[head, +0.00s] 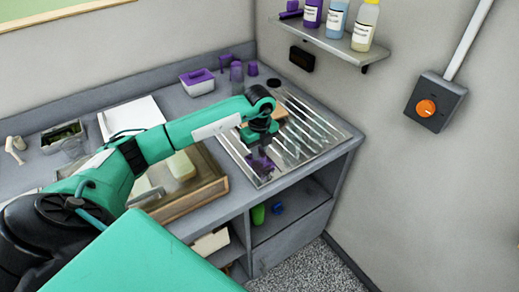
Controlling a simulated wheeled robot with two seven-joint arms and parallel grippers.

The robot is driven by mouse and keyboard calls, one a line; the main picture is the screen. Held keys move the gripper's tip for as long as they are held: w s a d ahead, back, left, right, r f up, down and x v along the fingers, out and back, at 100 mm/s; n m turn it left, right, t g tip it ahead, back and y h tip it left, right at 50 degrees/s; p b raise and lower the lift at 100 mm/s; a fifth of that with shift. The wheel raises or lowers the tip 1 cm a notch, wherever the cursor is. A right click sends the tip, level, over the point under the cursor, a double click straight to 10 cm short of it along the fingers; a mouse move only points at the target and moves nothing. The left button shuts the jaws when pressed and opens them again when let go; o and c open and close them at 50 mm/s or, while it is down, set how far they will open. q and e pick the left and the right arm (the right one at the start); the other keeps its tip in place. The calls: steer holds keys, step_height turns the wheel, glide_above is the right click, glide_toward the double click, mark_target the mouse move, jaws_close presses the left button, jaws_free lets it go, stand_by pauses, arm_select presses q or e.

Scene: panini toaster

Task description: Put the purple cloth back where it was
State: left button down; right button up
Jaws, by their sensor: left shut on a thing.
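My left gripper (258,155) points down over the front left part of the ribbed metal drainer (318,142) on the counter. It is shut on the purple cloth (263,166), which shows dark purple below the fingers at the drainer's surface. I cannot tell whether the cloth rests on the metal or hangs just above it. The fingertips are small and partly hidden by the gripper body. My right gripper is not in view.
A white tub (198,88) with purple content and purple cups (237,72) stand at the back. A wooden tray (205,195) with pale blocks lies left of the drainer. Bottles (337,18) stand on a wall shelf (345,46). Open shelves lie under the counter.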

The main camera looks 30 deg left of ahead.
mark_target(260, 149)
arm_select(q)
steer(key=shift+f, duration=0.1)
steer(key=c, duration=1.3)
jaws_free()
steer(key=shift+r, duration=0.45)
step_height(260, 149, up, 11)
steer(key=b, duration=0.3)
steer(key=shift+r+b, duration=0.2)
steer(key=shift+b, duration=0.1)
